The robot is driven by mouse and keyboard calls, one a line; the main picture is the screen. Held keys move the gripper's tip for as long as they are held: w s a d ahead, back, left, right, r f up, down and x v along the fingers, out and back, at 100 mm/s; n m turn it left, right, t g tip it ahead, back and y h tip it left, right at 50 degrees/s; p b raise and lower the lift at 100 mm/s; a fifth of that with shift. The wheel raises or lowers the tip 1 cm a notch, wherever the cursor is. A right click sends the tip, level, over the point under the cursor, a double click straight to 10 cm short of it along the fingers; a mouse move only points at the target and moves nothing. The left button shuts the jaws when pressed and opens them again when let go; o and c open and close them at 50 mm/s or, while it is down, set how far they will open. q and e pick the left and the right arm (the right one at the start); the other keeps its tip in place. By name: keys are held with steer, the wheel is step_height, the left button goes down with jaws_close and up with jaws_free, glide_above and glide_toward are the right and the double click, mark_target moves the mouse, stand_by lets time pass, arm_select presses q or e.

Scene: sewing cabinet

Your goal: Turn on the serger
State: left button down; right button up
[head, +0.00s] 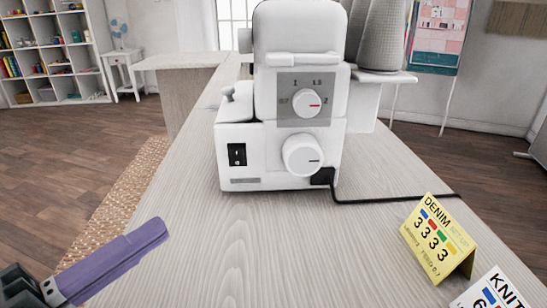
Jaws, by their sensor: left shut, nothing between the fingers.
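The white serger (300,80) stands upright on the pale wooden table, its side panel facing me. A black rocker power switch (237,154) sits low on its left part. My left gripper (150,232) has purple fingers that are shut and empty. It is at the lower left, near the table's left edge, nearer to me than the serger and apart from it. My right gripper is not in view.
A yellow DENIM card (438,238) and a white KNIT card (490,290) stand at the right front. A black cord (400,199) runs right from the serger. Grey thread cones (378,38) stand behind it. The tabletop (260,245) before the serger is clear.

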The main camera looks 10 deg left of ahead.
arm_select(q)
steer(key=shift+w, duration=0.1)
steer(key=b, duration=0.1)
glide_toward(237, 157)
steer(key=d, duration=0.1)
steer(key=w+d, duration=0.1)
steer(key=d, duration=0.1)
steer(key=d+r, duration=0.1)
steer(key=d, duration=0.1)
steer(key=shift+w+d, duration=0.1)
steer(key=shift+w, duration=0.25)
steer(key=shift+w+a+r+b, duration=0.1)
steer(key=shift+w+a+b, duration=0.15)
steer(key=shift+w, duration=0.35)
steer(key=shift+w+a+b, duration=0.15)
steer(key=shift+w+b, duration=0.05)
steer(key=shift+w, duration=0.4)
steer(key=shift+w+a+r, duration=0.1)
steer(key=shift+w+a, duration=0.1)
steer(key=shift+w, duration=0.4)
